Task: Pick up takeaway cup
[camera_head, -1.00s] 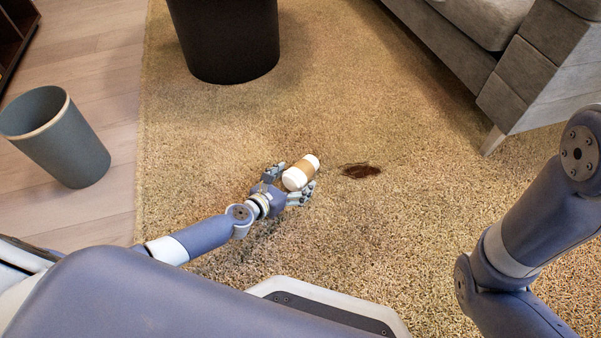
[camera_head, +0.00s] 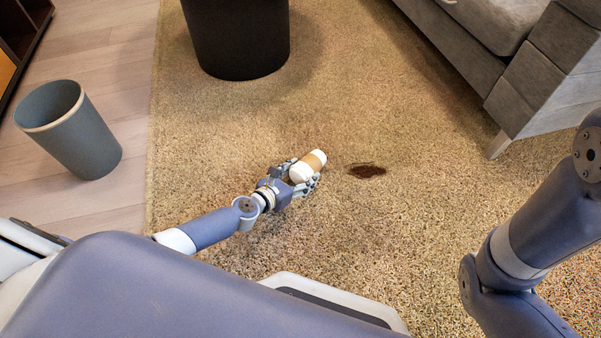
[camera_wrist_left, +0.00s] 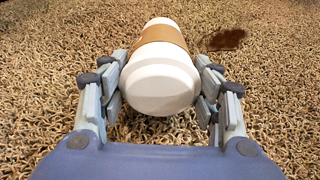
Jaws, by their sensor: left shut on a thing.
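The takeaway cup (camera_head: 309,166) is white with a brown sleeve. It lies on its side at the shag rug, and I cannot tell whether it still touches the pile. My left gripper (camera_head: 302,177) has its fingers on both sides of the cup, shut on it. In the left wrist view the cup (camera_wrist_left: 160,75) lies between the fingers of the gripper (camera_wrist_left: 160,100), its white end towards me and its sleeve farther off. My right gripper is out of view; only part of my right arm shows at the right.
A dark brown stain (camera_head: 367,171) marks the rug (camera_head: 400,230) just right of the cup. A grey bin (camera_head: 75,135) stands on the wooden floor at left. A black round object (camera_head: 240,45) stands at the back, and a grey sofa (camera_head: 550,75) at upper right. The rug between is clear.

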